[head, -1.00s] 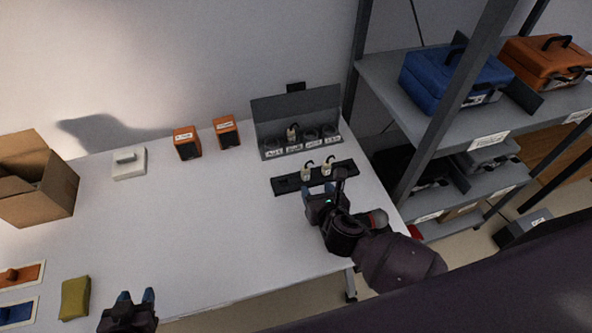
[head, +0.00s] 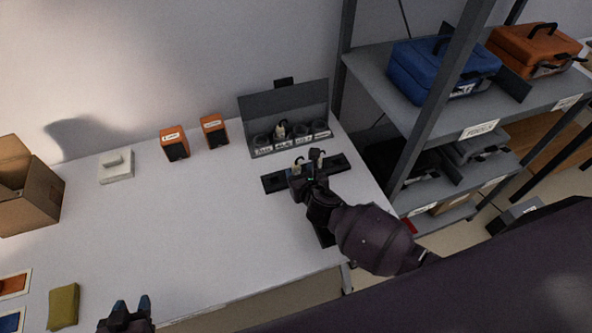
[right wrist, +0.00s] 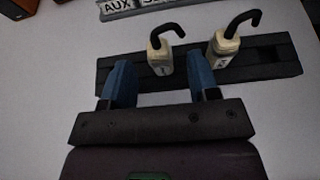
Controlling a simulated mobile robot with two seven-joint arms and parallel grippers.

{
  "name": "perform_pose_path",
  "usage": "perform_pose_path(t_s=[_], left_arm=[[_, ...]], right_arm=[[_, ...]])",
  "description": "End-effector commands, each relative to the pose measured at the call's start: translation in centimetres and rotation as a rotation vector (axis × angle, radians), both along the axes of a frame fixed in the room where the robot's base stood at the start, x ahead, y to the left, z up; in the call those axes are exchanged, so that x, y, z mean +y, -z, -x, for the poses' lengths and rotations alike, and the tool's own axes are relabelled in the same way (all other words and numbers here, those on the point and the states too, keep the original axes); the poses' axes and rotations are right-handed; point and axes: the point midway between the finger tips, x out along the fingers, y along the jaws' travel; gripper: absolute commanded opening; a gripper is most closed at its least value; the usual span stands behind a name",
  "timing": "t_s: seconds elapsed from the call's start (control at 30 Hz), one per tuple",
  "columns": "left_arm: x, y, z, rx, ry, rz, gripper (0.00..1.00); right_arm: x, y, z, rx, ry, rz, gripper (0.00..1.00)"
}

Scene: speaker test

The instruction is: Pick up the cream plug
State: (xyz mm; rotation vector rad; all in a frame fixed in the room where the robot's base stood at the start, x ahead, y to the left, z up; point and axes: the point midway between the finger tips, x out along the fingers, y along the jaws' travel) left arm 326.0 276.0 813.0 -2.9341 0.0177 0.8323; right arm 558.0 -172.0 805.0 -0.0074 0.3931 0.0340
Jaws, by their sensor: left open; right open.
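Two cream plugs with bent black cables stand on a black strip (head: 273,183). In the right wrist view the left plug (right wrist: 165,62) is marked 1, and the other plug (right wrist: 222,48) stands to its right. My right gripper (right wrist: 162,84) is open, with its blue fingertips on either side of the left plug's line; whether they reach around it I cannot tell. In the head view this gripper (head: 308,174) partly covers the plugs. Another cream plug (head: 281,130) sits in the grey socket panel (head: 285,101). My left gripper (head: 131,304) is open and empty at the lower left.
Two orange speakers (head: 175,144) stand left of the panel. A white device (head: 116,167), a cardboard box (head: 28,190) and an olive cushion (head: 63,306) are further left. A shelf rack (head: 440,110) with cases stands at the right. The table's middle is clear.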

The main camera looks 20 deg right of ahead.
Motion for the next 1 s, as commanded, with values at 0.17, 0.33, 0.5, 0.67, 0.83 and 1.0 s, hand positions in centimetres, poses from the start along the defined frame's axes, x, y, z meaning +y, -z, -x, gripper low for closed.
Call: perform_pose_path(t_s=[0.17, 0.33, 0.5, 0.67, 0.83, 1.0], left_arm=[[0.0, 0.5, 0.0, 0.001, 0.0, -0.001, 0.43], [0.0, 0.5, -0.1, 0.0, 0.001, 0.0, 0.43], [0.0, 0.5, -0.1, 0.0, 0.001, -0.001, 0.43], [0.0, 0.5, -0.1, 0.0, 0.001, -0.001, 0.43], [0.0, 0.5, 0.0, 0.002, 0.0, -0.001, 0.43], [0.0, 0.6, 0.2, 0.005, 0.0, -0.001, 0.43]], right_arm=[[0.1, 0.7, -1.7, 0.0, 0.0, -0.001, 0.55], [0.1, 0.8, -1.9, 0.0, -0.001, 0.0, 0.55], [0.1, 0.8, -1.9, 0.0, -0.001, 0.0, 0.47], [0.1, 0.8, -1.9, 0.0, -0.001, 0.0, 0.23], [0.1, 0.7, -1.9, 0.0, -0.001, 0.0, 0.02], [0.1, 0.7, -1.9, 0.0, -0.001, 0.0, 0.02]])
